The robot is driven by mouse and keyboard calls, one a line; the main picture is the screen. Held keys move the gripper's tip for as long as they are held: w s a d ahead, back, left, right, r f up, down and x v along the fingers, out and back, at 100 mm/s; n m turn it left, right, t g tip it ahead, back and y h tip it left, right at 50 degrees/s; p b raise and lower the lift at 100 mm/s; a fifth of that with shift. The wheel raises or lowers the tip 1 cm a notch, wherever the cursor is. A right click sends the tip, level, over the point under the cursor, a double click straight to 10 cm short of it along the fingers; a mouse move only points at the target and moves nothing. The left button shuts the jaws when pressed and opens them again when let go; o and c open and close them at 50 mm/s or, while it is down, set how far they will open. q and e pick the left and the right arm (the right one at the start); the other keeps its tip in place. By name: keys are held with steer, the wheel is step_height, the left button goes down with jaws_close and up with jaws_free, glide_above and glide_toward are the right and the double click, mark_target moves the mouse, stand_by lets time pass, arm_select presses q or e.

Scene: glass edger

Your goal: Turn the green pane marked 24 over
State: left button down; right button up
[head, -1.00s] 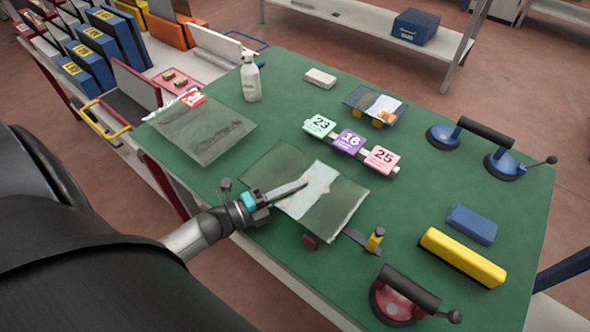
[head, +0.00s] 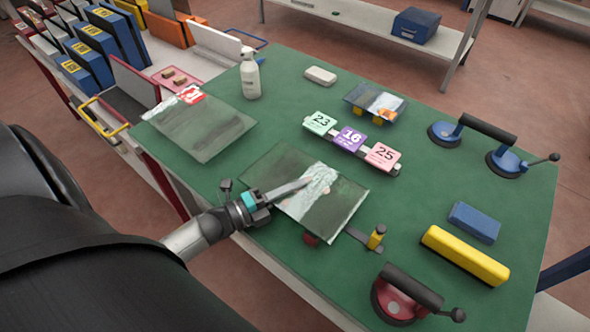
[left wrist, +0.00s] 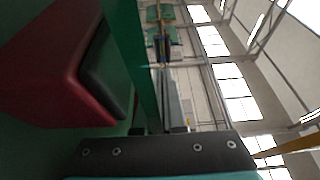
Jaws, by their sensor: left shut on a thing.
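A glassy green pane (head: 338,212) lies at the near edge of the green table in the head view, with a pale reflection across its middle. No 24 can be read on it. My left gripper (head: 290,188) is at the pane's near left edge, shut on it; the contact itself is hard to see. A second greenish pane (head: 205,130) with a red label lies further left and back, apart from my gripper. The left wrist view shows a dark red block (left wrist: 60,70) with a black face close by. My right gripper is not in view.
A red suction lifter (head: 400,300), a yellow bar (head: 463,257), a blue block (head: 474,222) and a blue suction lifter (head: 487,145) are to the right. A spray bottle (head: 250,75) stands at the back left.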

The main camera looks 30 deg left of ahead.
arm_select(q)
steer(key=shift+f+b, duration=0.25)
steer(key=shift+b, duration=0.05)
steer(key=c, duration=0.9)
jaws_free()
steer(key=shift+c, duration=0.2)
steer(key=shift+s+f, duration=0.1)
steer(key=shift+f, duration=0.1)
steer(key=v, duration=1.5)
steer(key=shift+a+r, duration=0.15)
